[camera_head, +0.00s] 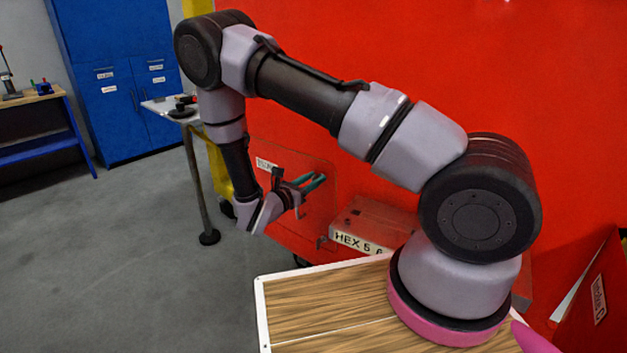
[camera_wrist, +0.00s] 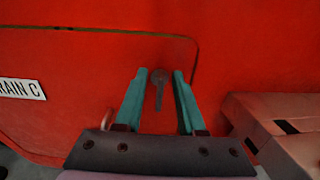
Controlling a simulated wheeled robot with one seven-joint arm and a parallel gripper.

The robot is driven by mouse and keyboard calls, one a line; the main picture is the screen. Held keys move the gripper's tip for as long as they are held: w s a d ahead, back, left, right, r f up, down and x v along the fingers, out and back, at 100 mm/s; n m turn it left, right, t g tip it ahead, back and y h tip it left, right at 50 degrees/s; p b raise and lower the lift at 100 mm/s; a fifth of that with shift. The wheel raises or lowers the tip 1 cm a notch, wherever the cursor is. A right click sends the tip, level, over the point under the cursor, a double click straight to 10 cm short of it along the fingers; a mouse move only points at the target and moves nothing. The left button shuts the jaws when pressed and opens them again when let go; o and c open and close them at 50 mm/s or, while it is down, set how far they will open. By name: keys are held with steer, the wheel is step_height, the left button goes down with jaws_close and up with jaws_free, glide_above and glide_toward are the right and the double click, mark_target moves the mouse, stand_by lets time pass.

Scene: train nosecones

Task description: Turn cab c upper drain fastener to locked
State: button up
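The drain fastener (camera_wrist: 158,84) is a small grey round head with a narrow lever pointing down. It sits near the upper right corner of a red panel (camera_wrist: 90,60), whose partly cut-off label (camera_wrist: 22,89) reads "RAIN C". My gripper (camera_wrist: 160,74) is open, its teal fingers on either side of the fastener in the wrist view. I cannot tell whether they touch it. In the head view my gripper (camera_head: 319,181) is in front of the panel (camera_head: 322,215), and I cannot make out the fastener there.
A red box (camera_head: 375,222) marked "HEX 5 6" stands right of the panel, close to my gripper; it also shows in the wrist view (camera_wrist: 280,125). A metal-legged table (camera_head: 165,107) and blue cabinets (camera_head: 120,60) are at the back left. The grey floor (camera_head: 110,250) at left is clear.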

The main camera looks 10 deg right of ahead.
steer(key=shift+d, duration=0.1)
jaws_close()
steer(key=shift+m, duration=0.3)
steer(key=shift+s+d+f+m, duration=0.1)
steer(key=shift+s+f+m, duration=0.1)
steer(key=shift+m, duration=2.65)
steer(key=shift+s+d+f+m, duration=0.1)
steer(key=shift+f+m, duration=0.15)
steer(key=shift+m, duration=2.65)
steer(key=shift+s+d+f+m, duration=0.1)
steer(key=shift+s+f+m, duration=0.1)
steer(key=shift+m, duration=2.65)
